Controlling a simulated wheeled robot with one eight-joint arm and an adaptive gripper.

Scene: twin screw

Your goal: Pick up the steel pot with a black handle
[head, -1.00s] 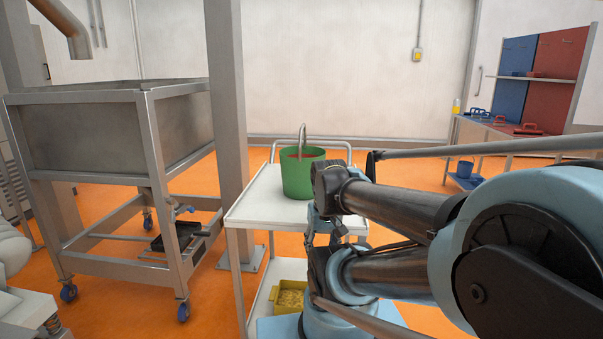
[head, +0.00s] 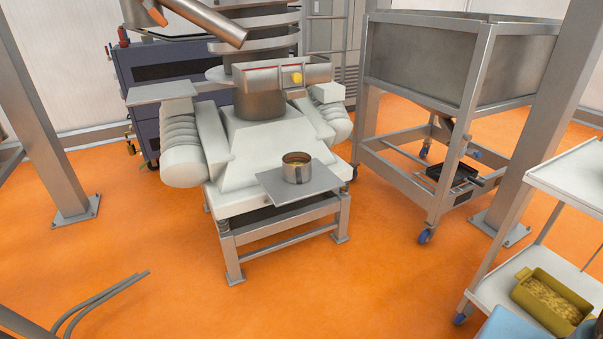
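A small steel pot (head: 297,173) stands upright on a flat grey plate (head: 270,190) at the front of a white machine, near the middle of the head view. The pot is too small in view to make out a black handle clearly. My gripper is not in view, so its place relative to the pot cannot be told.
The white machine (head: 262,148) stands on a metal frame. A wheeled steel hopper (head: 430,60) is at right. A white trolley (head: 575,180) with a yellow crate (head: 537,298) is at far right. A steel post (head: 48,110) stands left. Orange floor before the machine is clear.

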